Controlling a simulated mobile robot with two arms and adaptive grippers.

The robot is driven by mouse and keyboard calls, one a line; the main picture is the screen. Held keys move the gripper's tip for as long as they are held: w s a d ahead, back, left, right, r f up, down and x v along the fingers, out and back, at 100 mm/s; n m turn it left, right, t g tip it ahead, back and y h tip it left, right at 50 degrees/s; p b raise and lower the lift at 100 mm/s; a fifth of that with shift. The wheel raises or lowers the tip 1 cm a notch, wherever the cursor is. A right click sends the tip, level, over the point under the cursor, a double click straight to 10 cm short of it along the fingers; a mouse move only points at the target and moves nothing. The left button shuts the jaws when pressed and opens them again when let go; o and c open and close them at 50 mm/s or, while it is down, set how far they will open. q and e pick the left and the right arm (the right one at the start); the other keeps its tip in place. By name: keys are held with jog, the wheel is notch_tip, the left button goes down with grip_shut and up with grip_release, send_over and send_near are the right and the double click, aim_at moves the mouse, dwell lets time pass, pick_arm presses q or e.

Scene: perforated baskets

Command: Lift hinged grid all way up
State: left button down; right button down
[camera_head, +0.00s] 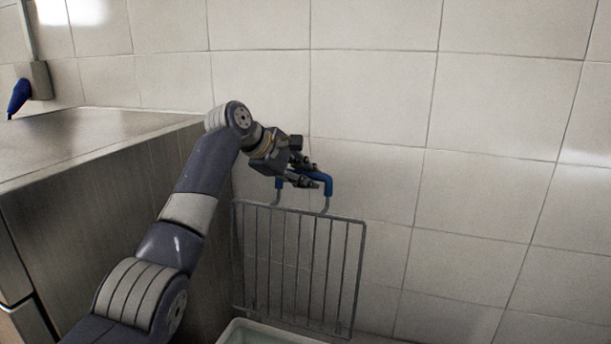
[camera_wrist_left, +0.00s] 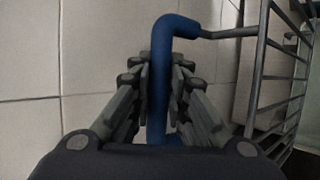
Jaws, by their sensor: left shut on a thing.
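The hinged grid (camera_head: 298,265) is a grey metal rack of parallel bars, standing close to upright near the tiled wall. A blue handle (camera_head: 327,183) sits on two bent rods above its top edge. My left gripper (camera_head: 308,178) is at this handle, its fingers closed around the blue grip. In the left wrist view the blue handle (camera_wrist_left: 161,85) runs between the two fingers, with the grid's bars (camera_wrist_left: 262,70) to the right. The grid's lower edge and hinge are partly hidden. My right gripper is in neither view.
A steel counter (camera_head: 90,140) stands at the left, close beside the grid. A pale basin's rim (camera_head: 262,328) shows below the grid. A blue nozzle (camera_head: 18,97) hangs on the wall at the far left. The tiled wall at the right is clear.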

pick_arm(q)
jog(key=c, duration=1.5)
grip_release()
jog(key=shift+w+r, duration=0.1)
jog(key=shift+w, duration=0.05)
jog(key=shift+c, duration=0.2)
jog(key=shift+w+d+f, duration=0.2)
jog(key=shift+w+f, duration=0.05)
jog(key=shift+w, duration=0.05)
jog(key=v, duration=1.2)
jog(key=shift+f, duration=0.15)
